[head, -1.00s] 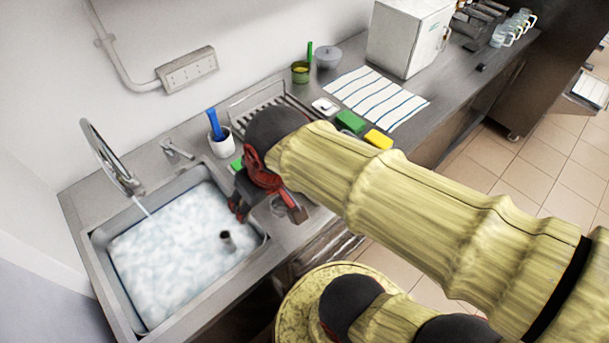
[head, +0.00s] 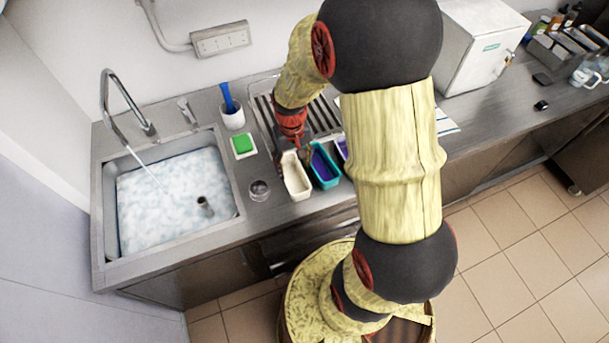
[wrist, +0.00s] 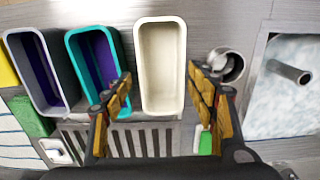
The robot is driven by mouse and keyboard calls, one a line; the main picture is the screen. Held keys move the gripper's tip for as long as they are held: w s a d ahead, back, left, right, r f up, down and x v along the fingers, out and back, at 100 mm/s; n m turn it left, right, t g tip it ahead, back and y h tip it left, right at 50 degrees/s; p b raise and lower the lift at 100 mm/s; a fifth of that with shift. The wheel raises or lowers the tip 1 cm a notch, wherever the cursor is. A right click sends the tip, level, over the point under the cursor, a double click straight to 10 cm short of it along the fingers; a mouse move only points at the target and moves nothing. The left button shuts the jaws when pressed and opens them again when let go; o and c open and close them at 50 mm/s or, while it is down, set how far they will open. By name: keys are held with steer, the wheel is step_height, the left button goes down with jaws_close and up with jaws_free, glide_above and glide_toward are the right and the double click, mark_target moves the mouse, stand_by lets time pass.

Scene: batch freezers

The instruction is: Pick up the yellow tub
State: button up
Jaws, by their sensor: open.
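The pale yellow, cream-coloured tub (head: 298,187) stands upright on the steel counter, right of the sink; it looks empty. In the wrist view the yellow tub (wrist: 160,65) is in the upper middle, its long side running up the picture. My gripper (wrist: 159,78) is open, with one finger on either side of the tub's lower end in that view. In the head view my gripper (head: 295,158) is over the tub's far end, partly hidden by the arm. I cannot tell whether the fingers touch the tub.
A teal tub (wrist: 74,47) with a purple inside stands close beside it, then a greyish-lavender tub (wrist: 14,49). A metal cup (head: 259,191) is on the other side, near the filled sink (head: 108,210). A drying rack (wrist: 145,140) lies behind.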

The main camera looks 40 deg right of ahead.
mark_target(294, 181)
steer(key=shift+w+a+f, duration=0.1)
steer(key=shift+w+f, duration=0.05)
steer(key=shift+f, duration=0.4)
steer(key=shift+w+f, duration=0.15)
steer(key=shift+f, duration=0.7)
step_height(294, 181, down, 5)
steer(key=shift+b, duration=0.6)
steer(key=shift+c, duration=1.2)
steer(key=c, duration=0.7)
steer(key=shift+r, duration=0.1)
